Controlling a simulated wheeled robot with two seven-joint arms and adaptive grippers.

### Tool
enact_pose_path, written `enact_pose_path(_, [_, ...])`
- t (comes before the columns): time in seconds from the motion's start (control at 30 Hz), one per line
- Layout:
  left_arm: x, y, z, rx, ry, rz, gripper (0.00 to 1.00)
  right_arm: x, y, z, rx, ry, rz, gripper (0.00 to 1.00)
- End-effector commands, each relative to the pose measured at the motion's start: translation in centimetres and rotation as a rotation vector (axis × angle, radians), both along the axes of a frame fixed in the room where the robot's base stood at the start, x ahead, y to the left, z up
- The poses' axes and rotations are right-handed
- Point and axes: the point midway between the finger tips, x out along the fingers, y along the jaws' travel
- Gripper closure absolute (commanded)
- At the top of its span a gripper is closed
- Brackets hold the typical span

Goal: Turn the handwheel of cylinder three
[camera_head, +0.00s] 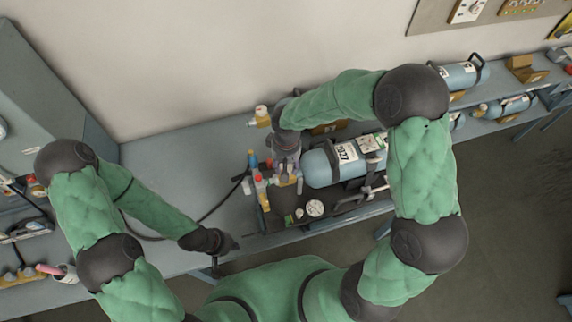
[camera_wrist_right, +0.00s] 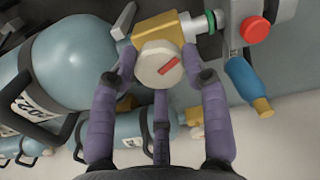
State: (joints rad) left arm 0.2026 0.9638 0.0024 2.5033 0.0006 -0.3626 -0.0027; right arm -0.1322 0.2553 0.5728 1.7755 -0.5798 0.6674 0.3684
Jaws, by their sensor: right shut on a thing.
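A round pale handwheel (camera_wrist_right: 160,64) with a red mark sits on a brass valve (camera_wrist_right: 168,28) in the right wrist view. My right gripper (camera_wrist_right: 160,75) is shut on the handwheel, with its purple fingers on either side of it. The blue-grey cylinder (camera_wrist_right: 75,58) lies to the left of the valve there. In the head view this cylinder (camera_head: 320,168) lies on the bench with a white label, and my right gripper (camera_head: 287,178) reaches down at its valve end and hides the handwheel. My left gripper (camera_head: 222,250) hangs near the bench's front edge, away from the cylinder; its fingers are unclear.
A blue fitting (camera_wrist_right: 243,75) and a red knob (camera_wrist_right: 255,30) stand close to the right finger. Gauges (camera_head: 315,208) sit in front of the cylinder. More cylinders (camera_head: 460,75) lie along the bench (camera_head: 170,160) to the right. A dark hose (camera_head: 210,208) crosses the bench.

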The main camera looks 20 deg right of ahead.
Motion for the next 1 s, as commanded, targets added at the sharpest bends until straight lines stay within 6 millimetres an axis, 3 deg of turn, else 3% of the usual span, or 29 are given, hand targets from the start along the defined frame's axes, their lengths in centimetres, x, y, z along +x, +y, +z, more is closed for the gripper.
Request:
enact_pose_path(0.5, [0.0, 0.0, 0.29, 0.0, 0.0, 0.0, 1.0, -0.49, -0.19, -0.35, -0.002, 0.015, 0.433, 0.86])
enact_pose_path(1.0, [0.0, 0.0, 0.5, 0.0, 0.0, 0.0, 1.0, -0.44, -0.3, -0.39, -0.001, 0.015, 0.593, 0.86])
